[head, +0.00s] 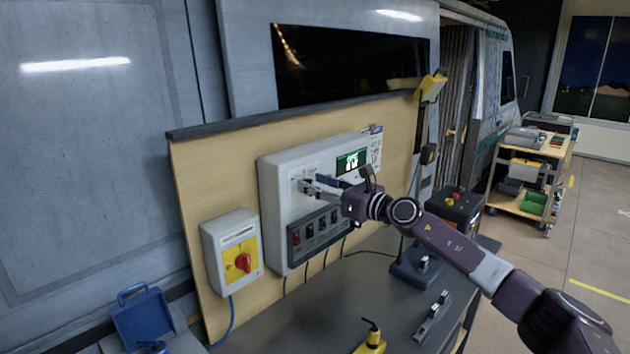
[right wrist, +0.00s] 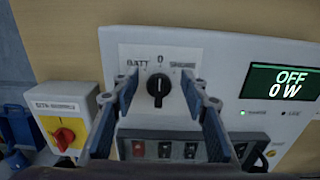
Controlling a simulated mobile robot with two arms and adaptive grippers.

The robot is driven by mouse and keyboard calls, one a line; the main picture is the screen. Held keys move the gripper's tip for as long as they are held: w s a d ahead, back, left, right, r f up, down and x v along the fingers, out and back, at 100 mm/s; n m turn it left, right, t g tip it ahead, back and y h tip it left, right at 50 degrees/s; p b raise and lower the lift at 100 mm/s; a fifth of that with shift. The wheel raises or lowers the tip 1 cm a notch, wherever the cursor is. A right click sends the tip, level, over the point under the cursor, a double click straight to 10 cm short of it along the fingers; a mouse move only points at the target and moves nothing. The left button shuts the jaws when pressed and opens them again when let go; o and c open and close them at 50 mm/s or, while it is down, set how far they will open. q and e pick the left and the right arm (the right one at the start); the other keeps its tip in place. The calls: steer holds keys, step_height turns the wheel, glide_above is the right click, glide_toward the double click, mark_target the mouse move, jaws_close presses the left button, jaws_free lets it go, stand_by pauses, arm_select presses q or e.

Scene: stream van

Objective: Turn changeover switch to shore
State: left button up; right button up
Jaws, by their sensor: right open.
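The changeover switch is a black rotary knob (right wrist: 158,88) on a white plate marked BATT, 0 and a blurred word at the right that seems to be SHORE. Its pointer stands upright, toward the 0. In the head view my gripper hides the knob on the grey-white panel box (head: 275,195). My right gripper (head: 308,187) is open in front of the panel. In the right wrist view its two blue fingers (right wrist: 158,90) stand to the left and right of the knob, apart from it. My left gripper is not in view.
A green display (right wrist: 276,82) reads OFF, 0 W. Below the knob is a dark strip of small switches (head: 320,232). A box with a red rotary switch on yellow (head: 242,262) hangs at the left.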

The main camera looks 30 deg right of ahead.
steer(key=shift+w, duration=0.15)
jaws_close()
stand_by(0.4)
steer(key=m+p, duration=0.2)
steer(key=m, duration=0.1)
steer(key=m+p, duration=0.1)
steer(key=shift+w+d+m, duration=0.15)
steer(key=shift+d+m, duration=0.1)
steer(key=shift+m, duration=0.05)
steer(key=shift+d+f+m+p, duration=0.15)
steer(key=shift+m+p, duration=0.4)
steer(key=shift+m, duration=0.55)
steer(key=shift+d+f+m+p, duration=0.1)
steer(key=shift+m+p, duration=0.4)
steer(key=shift+m, duration=0.6)
jaws_free()
steer(key=shift+w, duration=0.1)
